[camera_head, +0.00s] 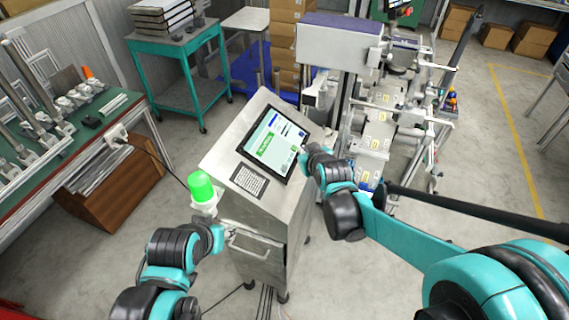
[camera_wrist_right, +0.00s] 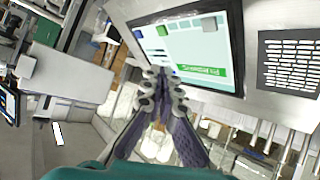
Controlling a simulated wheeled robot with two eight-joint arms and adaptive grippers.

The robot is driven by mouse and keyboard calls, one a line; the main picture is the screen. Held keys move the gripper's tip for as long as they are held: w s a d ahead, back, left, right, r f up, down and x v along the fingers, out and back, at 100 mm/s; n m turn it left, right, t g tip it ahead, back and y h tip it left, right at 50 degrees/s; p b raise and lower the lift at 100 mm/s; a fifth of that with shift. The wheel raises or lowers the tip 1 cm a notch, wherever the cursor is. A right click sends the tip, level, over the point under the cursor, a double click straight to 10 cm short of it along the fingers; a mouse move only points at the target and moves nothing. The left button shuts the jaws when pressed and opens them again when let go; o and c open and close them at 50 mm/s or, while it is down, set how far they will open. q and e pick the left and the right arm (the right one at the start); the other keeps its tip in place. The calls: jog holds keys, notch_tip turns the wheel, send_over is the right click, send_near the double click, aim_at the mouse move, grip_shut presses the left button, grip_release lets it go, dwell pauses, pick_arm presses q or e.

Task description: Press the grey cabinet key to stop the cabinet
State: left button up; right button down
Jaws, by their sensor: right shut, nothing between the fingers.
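The steel control cabinet (camera_head: 225,155) stands in the middle of the head view, with a lit touch screen (camera_head: 268,143) on its sloped top. In the right wrist view the screen (camera_wrist_right: 225,75) shows a green bar and small coloured squares.
A lit green lamp (camera_head: 202,187) stands at the cabinet's left corner. A printed label plate (camera_head: 249,180) lies below the screen. A machine with rollers (camera_head: 375,125) stands close to the right of the cabinet. A green-topped bench (camera_head: 75,135) is at left.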

aim_at(284, 169)
jog(key=shift+f, duration=0.1)
jog(key=a+f+b, duration=0.1)
jog(key=f+b, duration=0.1)
jog(key=a+f+b, duration=0.1)
jog(key=f+b, duration=0.1)
jog(key=f, duration=0.1)
jog(key=w+a+f+b, duration=0.1)
jog(key=a+f+b, duration=0.1)
jog(key=shift+w+a+f, duration=0.1)
jog(key=shift+f, duration=0.15)
dwell(1.5)
jog(key=shift+w+a+f+b, duration=0.1)
jog(key=shift+a+f+b, duration=0.05)
jog(key=shift+f+b, duration=0.3)
jog(key=shift+a+f+b, duration=0.25)
jog(key=shift+f+b, duration=0.05)
jog(key=shift+b, duration=0.15)
dwell(0.6)
jog(key=shift+r, duration=0.1)
jog(key=shift+d+r+p, duration=0.45)
jog(key=shift+r+p, duration=0.2)
jog(key=shift+r, duration=0.05)
